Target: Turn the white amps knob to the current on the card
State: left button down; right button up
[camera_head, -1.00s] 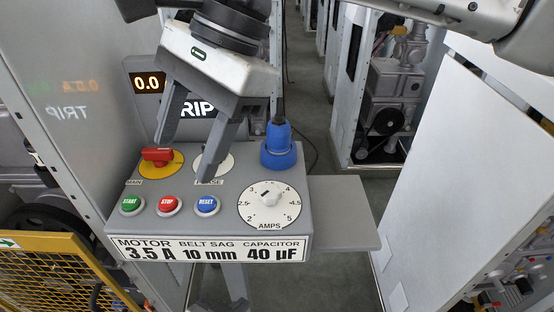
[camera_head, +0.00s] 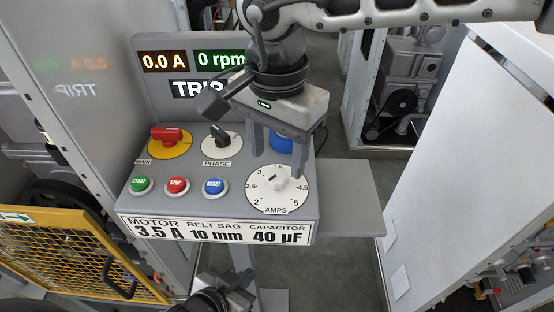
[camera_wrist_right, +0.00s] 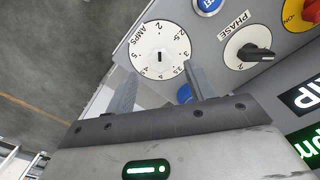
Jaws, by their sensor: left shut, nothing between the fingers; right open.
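The white amps knob (camera_head: 278,184) sits at the centre of a round white dial marked 2 to 5 on the grey panel. Its dark mark points up-left in the head view, roughly toward 3; the exact reading is unclear. The knob also shows in the right wrist view (camera_wrist_right: 160,56). The card (camera_head: 215,231) on the panel's front reads MOTOR 3.5 A, BELT SAG 10 mm, CAPACITOR 40 µF. My right gripper (camera_head: 281,165) is open and empty; its fingers stand over the far side of the dial, apart from the knob. My left gripper (camera_head: 238,292) is shut and empty below the panel.
A black PHASE knob (camera_head: 219,137), a red MAIN switch (camera_head: 167,136) and green, red and blue buttons share the panel. A blue plug (camera_head: 281,142) is partly hidden behind my right gripper. Displays read 0.0 A, 0 rpm and TRIP. A grey shelf (camera_head: 350,195) lies right of the panel.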

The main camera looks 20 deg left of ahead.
aim_at(277, 174)
notch_tip(277, 174, down, 2)
jog(key=shift+f, duration=0.75)
jog(key=c, duration=1)
jog(key=shift+o, duration=0.2)
jog(key=shift+f+m, duration=0.1)
jog(key=shift+m, duration=0.2)
